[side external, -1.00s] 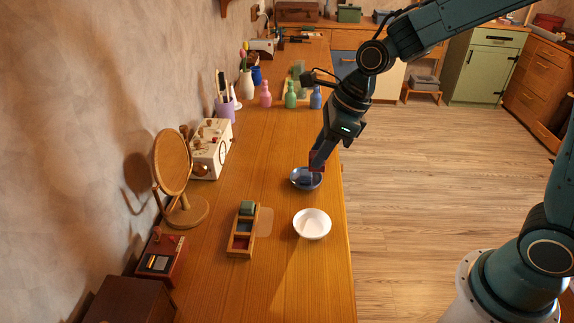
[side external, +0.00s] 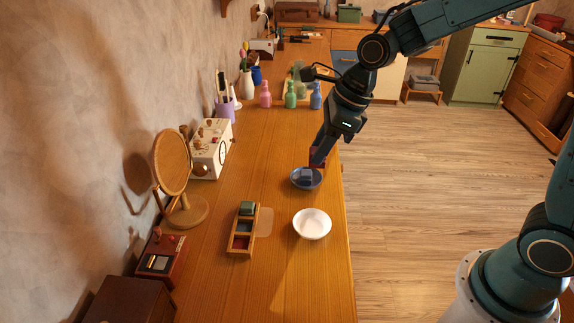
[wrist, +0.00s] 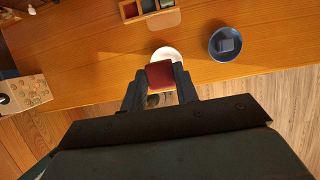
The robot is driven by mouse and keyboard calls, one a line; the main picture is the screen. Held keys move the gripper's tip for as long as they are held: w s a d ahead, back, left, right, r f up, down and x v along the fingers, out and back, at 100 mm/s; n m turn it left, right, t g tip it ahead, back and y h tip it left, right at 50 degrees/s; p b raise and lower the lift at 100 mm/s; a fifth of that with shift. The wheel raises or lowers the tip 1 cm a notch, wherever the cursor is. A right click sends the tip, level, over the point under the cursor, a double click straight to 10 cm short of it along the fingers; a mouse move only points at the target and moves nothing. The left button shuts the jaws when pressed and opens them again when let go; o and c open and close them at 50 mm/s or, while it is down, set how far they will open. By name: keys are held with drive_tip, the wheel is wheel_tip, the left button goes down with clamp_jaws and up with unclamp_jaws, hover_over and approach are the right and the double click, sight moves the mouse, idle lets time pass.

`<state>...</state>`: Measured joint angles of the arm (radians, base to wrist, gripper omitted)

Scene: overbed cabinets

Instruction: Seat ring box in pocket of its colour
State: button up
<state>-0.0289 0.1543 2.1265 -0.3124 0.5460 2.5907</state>
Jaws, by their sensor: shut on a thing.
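My gripper (wrist: 160,88) is shut on a red ring box (wrist: 160,74), held between its two fingers. In the side view the red box shows at the fingertips, above and just behind the blue bowl (side external: 296,184). A dark blue ring box (side external: 307,175) sits in that bowl; it also shows in the wrist view (wrist: 227,44). The wooden tray (side external: 255,224) has three pockets in a row. A green box (side external: 247,208) sits in the far pocket. The middle pocket (side external: 242,228) looks dark blue and the near pocket (side external: 240,243) red.
An empty-looking white bowl (side external: 312,224) stands between the tray and the table's right edge. A round mirror (side external: 172,165), a red case (side external: 162,256) and a cream box (side external: 211,148) line the wall side. Coloured bottles (side external: 290,95) stand farther back. The table's near end is clear.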

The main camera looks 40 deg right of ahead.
idle(0.3)
drive_tip(key=w+a+r+n+g+y, duration=0.15)
drive_tip(key=w+a+n, duration=0.3)
drive_tip(key=a, duration=0.45)
drive_tip(key=n+g+h, duration=0.2)
drive_tip(key=n+g, duration=0.3)
drive_tip(key=n, duration=0.8)
hover_over(242, 243)
drive_tip(key=shift+f+y, duration=0.25)
drive_tip(key=shift+f, duration=0.25)
drive_tip(key=shift+n, duration=0.25)
drive_tip(key=shift+a+f, duration=0.1)
drive_tip(key=shift+f, duration=0.05)
drive_tip(key=shift+f, duration=9.9)
